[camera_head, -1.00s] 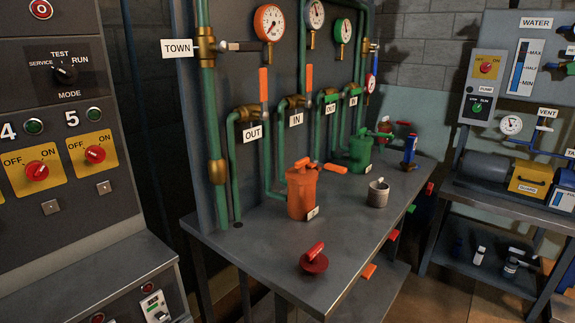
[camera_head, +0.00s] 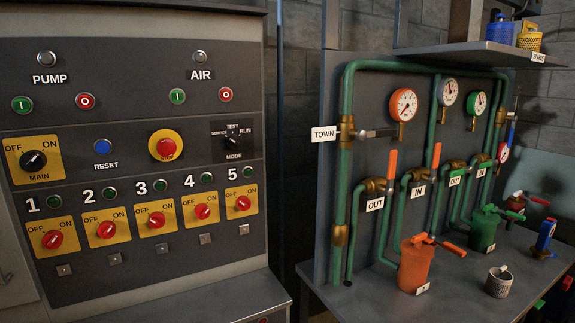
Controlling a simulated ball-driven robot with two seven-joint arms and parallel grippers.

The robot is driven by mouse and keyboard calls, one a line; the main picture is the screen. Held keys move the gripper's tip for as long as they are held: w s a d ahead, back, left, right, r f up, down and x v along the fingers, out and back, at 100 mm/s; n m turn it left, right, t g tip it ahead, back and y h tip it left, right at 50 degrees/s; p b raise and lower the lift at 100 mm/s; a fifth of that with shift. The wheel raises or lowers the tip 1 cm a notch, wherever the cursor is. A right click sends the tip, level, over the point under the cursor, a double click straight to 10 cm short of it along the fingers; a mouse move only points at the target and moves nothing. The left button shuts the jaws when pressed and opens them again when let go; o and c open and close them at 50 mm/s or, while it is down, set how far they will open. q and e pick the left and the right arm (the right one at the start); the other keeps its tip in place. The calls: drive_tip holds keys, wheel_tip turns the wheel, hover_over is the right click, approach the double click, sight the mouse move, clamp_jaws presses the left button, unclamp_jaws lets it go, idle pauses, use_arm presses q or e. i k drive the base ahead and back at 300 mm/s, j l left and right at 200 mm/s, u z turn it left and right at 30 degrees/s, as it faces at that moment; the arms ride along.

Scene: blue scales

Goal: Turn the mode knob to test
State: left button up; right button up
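The mode knob (camera_head: 233,141) is a small black rotary knob on a black plate at the upper right of the grey control panel. TEST is printed above it, SERVICE to its upper left, RUN to its upper right and MODE below. The knob is too small here to tell for certain which label its pointer faces. Neither of my grippers is in view, and nothing touches or covers the knob.
A red stop button on a yellow plate (camera_head: 167,146) sits left of the knob. A row of red numbered switches (camera_head: 203,211) lies below. A grey ledge (camera_head: 188,306) juts out under the panel. Green pipes and gauges (camera_head: 403,104) stand to the right above a workbench (camera_head: 373,303).

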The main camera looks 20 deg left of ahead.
sight(235, 141)
drive_tip(key=u, duration=1.4)
